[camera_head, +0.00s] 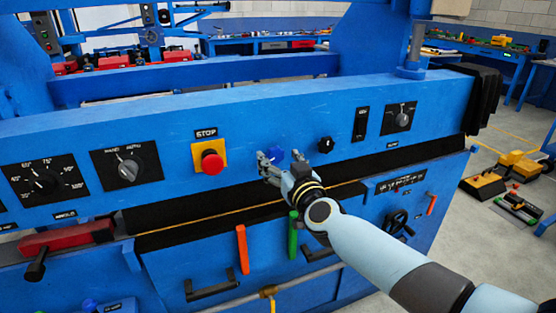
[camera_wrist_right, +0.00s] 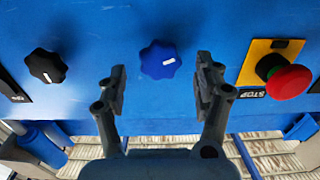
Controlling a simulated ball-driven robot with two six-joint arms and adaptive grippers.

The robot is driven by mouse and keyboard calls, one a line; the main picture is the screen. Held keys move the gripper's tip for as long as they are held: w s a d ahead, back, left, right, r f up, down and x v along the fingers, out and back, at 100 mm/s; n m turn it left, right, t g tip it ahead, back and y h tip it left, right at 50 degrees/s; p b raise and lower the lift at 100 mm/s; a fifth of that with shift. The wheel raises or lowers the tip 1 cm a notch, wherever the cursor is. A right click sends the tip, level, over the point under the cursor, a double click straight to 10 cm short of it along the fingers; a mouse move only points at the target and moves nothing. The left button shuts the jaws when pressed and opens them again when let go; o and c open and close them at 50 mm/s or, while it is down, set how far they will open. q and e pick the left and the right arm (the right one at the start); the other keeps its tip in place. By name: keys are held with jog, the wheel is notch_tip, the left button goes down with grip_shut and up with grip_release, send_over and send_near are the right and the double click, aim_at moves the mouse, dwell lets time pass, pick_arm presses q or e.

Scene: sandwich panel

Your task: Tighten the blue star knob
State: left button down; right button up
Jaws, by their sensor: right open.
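The blue star knob (camera_head: 276,155) sits on the front of the blue machine panel, between the red stop button and a black star knob. In the wrist view the blue star knob (camera_wrist_right: 160,60) has a white mark pointing to the right. My right gripper (camera_head: 270,158) is open at the knob in the head view. In the wrist view its two fingers (camera_wrist_right: 160,88) stand apart on either side of the knob, with nothing between them touching it that I can see. Whether the fingertips reach the knob's depth is hard to tell. My left gripper is not in view.
The red stop button (camera_head: 212,162) on its yellow plate is left of the knob. The black star knob (camera_head: 326,145) is to the right. A dark ledge (camera_head: 160,213) runs below the panel. An orange handle (camera_head: 242,249) and a green handle (camera_head: 293,234) stand below.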

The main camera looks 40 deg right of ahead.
jog(key=shift+w+d, duration=0.15)
jog(key=shift+w, duration=0.5)
jog(key=c, duration=1.1)
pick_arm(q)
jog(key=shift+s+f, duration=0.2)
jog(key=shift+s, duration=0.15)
